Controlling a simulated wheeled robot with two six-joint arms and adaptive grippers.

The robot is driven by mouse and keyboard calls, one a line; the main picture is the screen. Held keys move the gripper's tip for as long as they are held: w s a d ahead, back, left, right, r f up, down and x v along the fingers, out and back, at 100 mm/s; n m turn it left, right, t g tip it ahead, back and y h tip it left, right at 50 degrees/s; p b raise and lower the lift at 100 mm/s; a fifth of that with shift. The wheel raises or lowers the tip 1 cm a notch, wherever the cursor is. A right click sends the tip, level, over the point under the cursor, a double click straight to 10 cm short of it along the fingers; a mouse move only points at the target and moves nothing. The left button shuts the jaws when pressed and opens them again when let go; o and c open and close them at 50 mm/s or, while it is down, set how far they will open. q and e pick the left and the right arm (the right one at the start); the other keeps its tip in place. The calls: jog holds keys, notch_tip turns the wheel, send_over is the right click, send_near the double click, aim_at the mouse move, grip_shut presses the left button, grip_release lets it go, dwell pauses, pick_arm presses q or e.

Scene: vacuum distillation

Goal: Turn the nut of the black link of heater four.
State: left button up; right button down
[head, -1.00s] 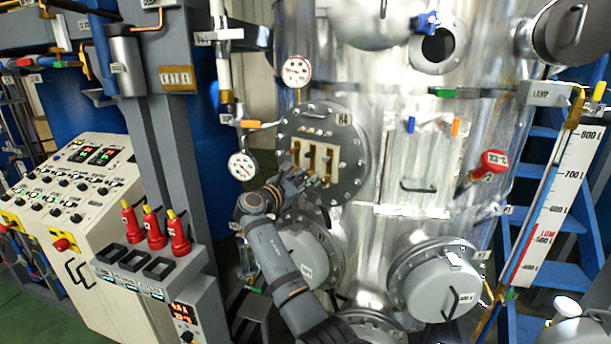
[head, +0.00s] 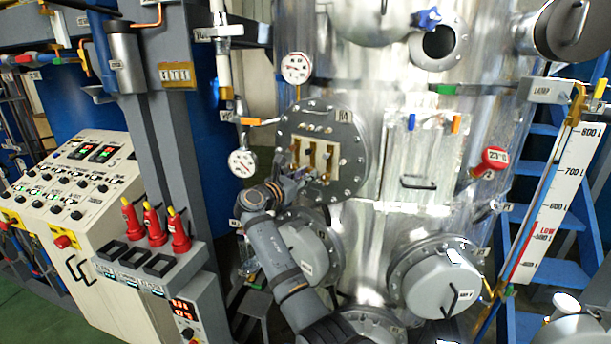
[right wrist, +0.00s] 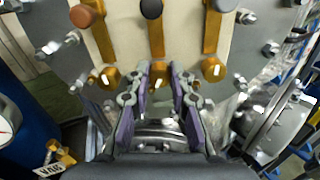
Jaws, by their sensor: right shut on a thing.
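Heater four is the round grey flange (head: 352,140) marked H4 on the steel vessel in the head view. Its pale terminal plate carries three upright brass links. In the right wrist view the middle link has a black top, the black link (right wrist: 154,36); the left link has a brown top. My right gripper (right wrist: 161,72) is at the lower end of the black link, its two fingers on either side of that end. It is shut on the nut there, which the fingers mostly hide. In the head view my right gripper (head: 299,178) is at the plate's lower edge. My left gripper is not in view.
Other bolts ring the flange, and brass nuts (right wrist: 213,70) sit close on both sides of the fingers. A dial gauge (head: 242,163) and an orange-handled valve (head: 250,121) stand to the left.

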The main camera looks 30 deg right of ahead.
jog(key=c, duration=1.4)
grip_release()
jog(key=shift+f, duration=0.2)
jog(key=shift+o, duration=1.1)
jog(key=shift+r, duration=0.1)
jog(key=v, duration=1.2)
